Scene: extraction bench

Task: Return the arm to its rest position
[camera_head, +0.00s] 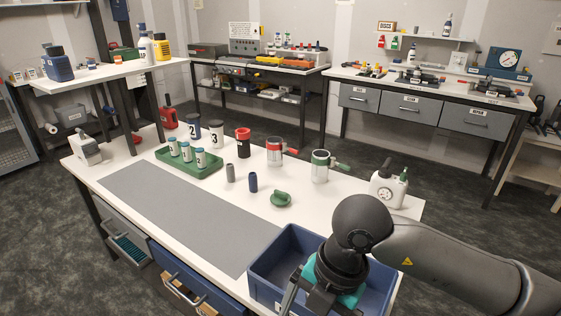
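My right arm comes in from the right, and its dark wrist is over the blue bin (268,262) at the front right corner of the bench (232,232). My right gripper (305,301) is at the bottom edge of the view, by the bin. A teal part shows at its wrist. Its fingertips are partly hidden and cut off, so I cannot tell whether it is open or holds anything. The wrist hides part of the bin's inside. My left gripper is not in view.
A grey mat (185,215) lies bare along the bench front. Behind it are a green tray (190,163) with several small jars, two small cylinders, a green lid (281,198) and several canisters. A white jug (388,185) stands beyond my forearm. Drawers (183,279) stand open below the bench.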

